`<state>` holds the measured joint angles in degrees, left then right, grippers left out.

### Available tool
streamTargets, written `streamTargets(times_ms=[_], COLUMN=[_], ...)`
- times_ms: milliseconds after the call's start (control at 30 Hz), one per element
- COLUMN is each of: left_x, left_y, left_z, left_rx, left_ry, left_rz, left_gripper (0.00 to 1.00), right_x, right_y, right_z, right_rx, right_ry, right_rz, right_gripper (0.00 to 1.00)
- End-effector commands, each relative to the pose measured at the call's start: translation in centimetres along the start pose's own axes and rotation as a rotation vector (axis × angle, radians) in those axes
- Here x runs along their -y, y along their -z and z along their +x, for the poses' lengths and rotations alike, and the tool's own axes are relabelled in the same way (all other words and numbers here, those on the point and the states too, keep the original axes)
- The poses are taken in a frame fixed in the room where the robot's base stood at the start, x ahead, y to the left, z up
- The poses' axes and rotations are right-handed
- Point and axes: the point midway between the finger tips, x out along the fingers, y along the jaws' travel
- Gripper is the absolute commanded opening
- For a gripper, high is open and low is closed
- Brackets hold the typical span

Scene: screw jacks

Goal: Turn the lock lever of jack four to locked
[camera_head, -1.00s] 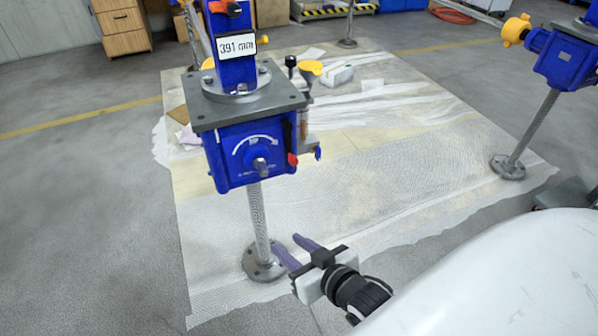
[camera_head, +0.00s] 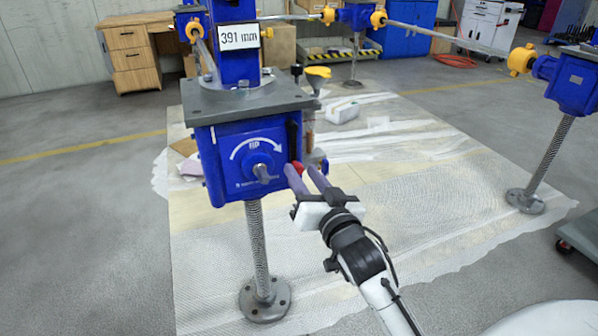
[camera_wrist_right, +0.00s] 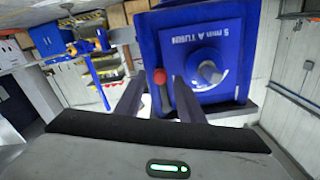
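The blue jack (camera_head: 235,160) in front of me has a dark plate on top, a display reading 391 mm and a screw shaft below. No jack number is legible. Its lock lever is a dark bar with a red knob (camera_wrist_right: 160,76), at the right edge of the front face; the knob also shows in the head view (camera_head: 298,167), partly hidden by a finger. My right gripper (camera_head: 302,170) reaches up to it. In the wrist view its two purple-grey fingers (camera_wrist_right: 158,95) stand apart, one either side of the lever, with gaps visible. My left gripper is out of view.
A square-ended input shaft (camera_head: 263,172) sticks out of the jack's front, left of the fingers. A yellow-capped fitting (camera_head: 318,73) stands behind the jack's right side. Another blue jack (camera_head: 575,85) is at far right. Floor sheeting (camera_head: 400,235) lies clear between them.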

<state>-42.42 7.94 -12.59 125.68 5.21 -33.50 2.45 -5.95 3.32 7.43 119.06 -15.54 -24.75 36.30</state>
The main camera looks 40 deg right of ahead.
Motion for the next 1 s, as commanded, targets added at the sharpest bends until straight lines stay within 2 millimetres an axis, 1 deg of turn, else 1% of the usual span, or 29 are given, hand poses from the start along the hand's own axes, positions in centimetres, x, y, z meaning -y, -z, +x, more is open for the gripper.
streamTargets(times_ms=[33, 200, 333, 533, 567, 700, 767, 1000], left_x=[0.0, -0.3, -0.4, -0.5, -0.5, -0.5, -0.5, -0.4], left_y=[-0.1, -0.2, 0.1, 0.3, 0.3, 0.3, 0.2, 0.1], left_z=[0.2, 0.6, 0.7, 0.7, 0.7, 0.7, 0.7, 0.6], left_rx=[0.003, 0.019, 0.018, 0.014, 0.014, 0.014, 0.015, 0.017], left_ry=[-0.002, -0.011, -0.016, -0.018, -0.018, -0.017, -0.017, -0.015], left_rz=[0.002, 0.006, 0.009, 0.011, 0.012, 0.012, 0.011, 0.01], left_gripper=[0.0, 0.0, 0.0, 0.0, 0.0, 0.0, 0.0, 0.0], right_x=[0.0, 0.0, 0.0, 0.0, 0.0, 0.0, 0.0, 0.0], right_y=[0.0, -0.1, -0.1, -0.1, -0.1, -0.1, -0.1, -0.1], right_z=[0.9, 2.6, 3.0, 3.0, 3.0, 3.0, 3.0, 3.0], right_rx=[-0.003, 0.0, 0.001, 0.002, 0.002, 0.002, 0.002, 0.003], right_ry=[0.001, 0.0, 0.0, 0.0, 0.0, 0.0, 0.0, 0.001], right_rz=[-0.002, -0.002, -0.001, -0.001, -0.001, -0.001, -0.001, -0.003], right_gripper=[0.35, 0.35, 0.35, 0.35, 0.33, 0.1, 0.0, 0.0])
